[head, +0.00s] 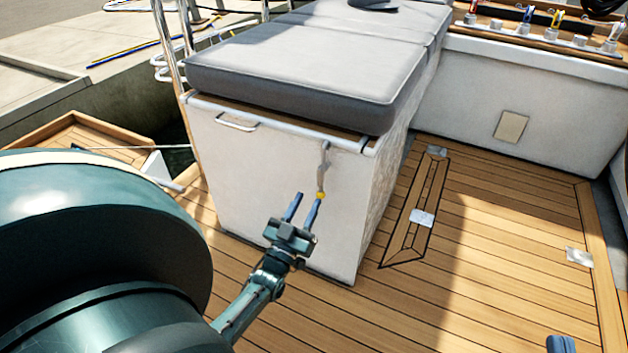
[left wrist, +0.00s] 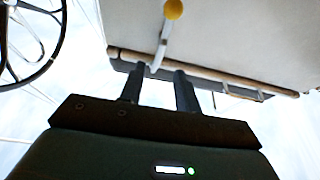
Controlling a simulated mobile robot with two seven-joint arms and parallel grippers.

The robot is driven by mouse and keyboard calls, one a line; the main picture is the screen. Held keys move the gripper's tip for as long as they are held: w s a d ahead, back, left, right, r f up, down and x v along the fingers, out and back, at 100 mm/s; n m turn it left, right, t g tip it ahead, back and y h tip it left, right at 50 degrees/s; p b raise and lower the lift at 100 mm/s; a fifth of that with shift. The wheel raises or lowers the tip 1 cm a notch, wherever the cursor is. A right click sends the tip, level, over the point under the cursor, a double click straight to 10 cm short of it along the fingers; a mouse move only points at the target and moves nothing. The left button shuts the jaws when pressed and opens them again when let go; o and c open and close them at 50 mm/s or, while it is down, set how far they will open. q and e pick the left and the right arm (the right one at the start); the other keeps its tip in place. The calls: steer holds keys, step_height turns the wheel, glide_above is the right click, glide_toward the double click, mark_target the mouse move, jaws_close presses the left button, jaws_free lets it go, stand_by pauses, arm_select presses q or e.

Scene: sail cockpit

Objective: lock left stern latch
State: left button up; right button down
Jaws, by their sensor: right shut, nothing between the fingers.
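The stern latch (head: 323,165) is a pale grey lever with a yellow knob (head: 320,195) at its lower end, on the white end face of the seat locker (head: 250,165). My left gripper (head: 308,199) is open, its two fingers pointing up at the latch, with the knob close by the right fingertip. In the left wrist view, the lever (left wrist: 161,45) shows beyond and between the two parted fingers (left wrist: 160,78), with the knob (left wrist: 173,9) at the top. I cannot tell whether a finger touches it. My right gripper (head: 562,345) barely shows at the bottom right, shut and empty.
A grey cushion (head: 300,75) covers the locker top, and a metal handle (head: 237,123) is on its end face at the left. Metal rails (head: 163,45) stand beside it. A steering wheel (left wrist: 58,50) shows in the left wrist view.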

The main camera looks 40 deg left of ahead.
arm_select(q)
steer(key=v, duration=0.6)
steer(key=shift+p, duration=0.3)
arm_select(e)
steer(key=shift+d+f, duration=0.15)
steer(key=shift+f, duration=0.3)
steer(key=shift+h, duration=0.3)
arm_select(q)
steer(key=shift+s, duration=0.1)
arm_select(e)
steer(key=shift+r, duration=0.1)
